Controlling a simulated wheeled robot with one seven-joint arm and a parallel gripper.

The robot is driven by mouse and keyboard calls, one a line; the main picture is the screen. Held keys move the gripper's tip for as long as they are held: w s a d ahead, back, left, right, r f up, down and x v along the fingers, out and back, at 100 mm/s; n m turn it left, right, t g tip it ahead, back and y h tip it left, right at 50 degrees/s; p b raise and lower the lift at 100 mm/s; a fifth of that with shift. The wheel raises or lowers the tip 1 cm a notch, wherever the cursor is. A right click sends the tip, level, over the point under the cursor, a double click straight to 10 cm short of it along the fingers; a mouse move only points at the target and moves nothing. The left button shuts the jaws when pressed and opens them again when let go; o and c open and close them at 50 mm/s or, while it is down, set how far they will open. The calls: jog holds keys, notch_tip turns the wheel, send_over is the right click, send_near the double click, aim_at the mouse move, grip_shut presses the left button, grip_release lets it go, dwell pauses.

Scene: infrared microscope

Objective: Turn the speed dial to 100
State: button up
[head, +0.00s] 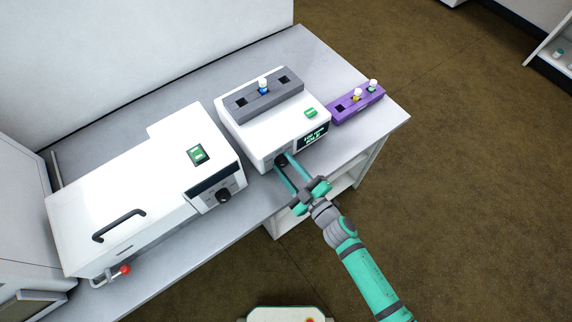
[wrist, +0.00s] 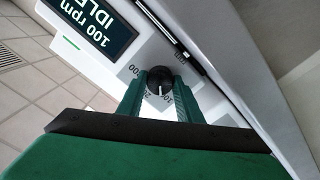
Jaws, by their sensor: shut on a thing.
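The black speed dial (wrist: 159,80) is on the front face of the white shaker unit (head: 248,128). My gripper (head: 282,163) is at that front face, with its two green fingers on either side of the dial. In the wrist view my gripper (wrist: 160,95) is shut on the dial. A white pointer mark shows on the knob, and small printed numbers stand around it, partly hidden by the fingers. The display (wrist: 95,22) reads "100 rpm" and "IDLE", cut off at the picture's edge. The same display (head: 313,136) is small in the head view.
A larger white machine (head: 110,205) with a black knob (head: 223,196) and a red-tipped lever (head: 124,270) stands to the left. A grey rack (head: 262,95) with a vial lies on top of the unit. A purple rack (head: 350,108) with vials is to the right, near the bench edge.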

jog(key=shift+n, duration=1.2)
jog(key=o, duration=1)
jog(key=shift+o, duration=0.2)
jog(key=shift+s+d, duration=0.1)
jog(key=v, duration=1)
jog(key=shift+s, duration=0.3)
jog(key=shift+d, duration=0.1)
